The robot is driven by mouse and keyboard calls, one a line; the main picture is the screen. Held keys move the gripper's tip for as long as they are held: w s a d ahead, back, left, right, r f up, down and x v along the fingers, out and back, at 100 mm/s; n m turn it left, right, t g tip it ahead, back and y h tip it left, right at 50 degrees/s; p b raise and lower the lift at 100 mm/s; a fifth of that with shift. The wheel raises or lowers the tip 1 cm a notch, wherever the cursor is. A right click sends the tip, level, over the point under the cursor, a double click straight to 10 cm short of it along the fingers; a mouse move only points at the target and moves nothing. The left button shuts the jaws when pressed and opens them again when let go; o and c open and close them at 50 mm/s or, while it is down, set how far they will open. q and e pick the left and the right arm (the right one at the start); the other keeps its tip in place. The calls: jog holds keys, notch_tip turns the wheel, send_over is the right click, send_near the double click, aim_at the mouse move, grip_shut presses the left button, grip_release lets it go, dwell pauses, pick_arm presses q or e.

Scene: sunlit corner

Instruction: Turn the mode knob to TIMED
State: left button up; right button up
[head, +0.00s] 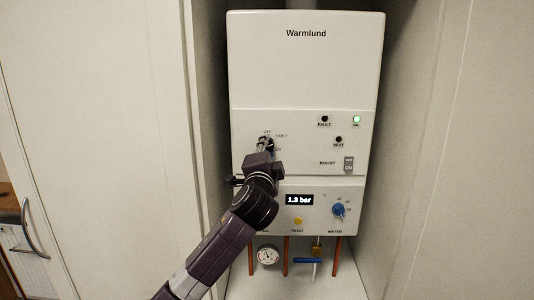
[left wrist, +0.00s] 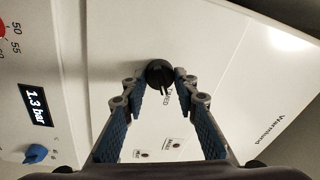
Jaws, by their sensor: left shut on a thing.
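The mode knob (left wrist: 159,73) is a round black dial on the white boiler panel. In the left wrist view its ridge points towards the picture's bottom, near a small label ending in "MED", partly hidden. In the head view the knob (head: 270,145) is mostly behind my gripper, with small labels above and to its right. My left gripper (head: 264,148) is at the knob, its arm coming up from below. In the left wrist view the fingertips of this gripper (left wrist: 160,80) are on either side of the knob, shut on it. My right gripper is out of view.
The boiler (head: 305,60) stands in a recess between tall white panels. A BOOST switch (head: 349,164), a pressure display (head: 299,199), a blue water knob (head: 338,210) and a yellow reset button (head: 298,221) are nearby. A gauge (head: 268,257) and pipes are below.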

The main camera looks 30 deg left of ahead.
pick_arm(q)
jog(key=shift+f+n, duration=0.1)
jog(key=shift+n, duration=0.2)
jog(key=o, duration=1.2)
jog(key=shift+c, duration=0.2)
jog(key=v, duration=1.2)
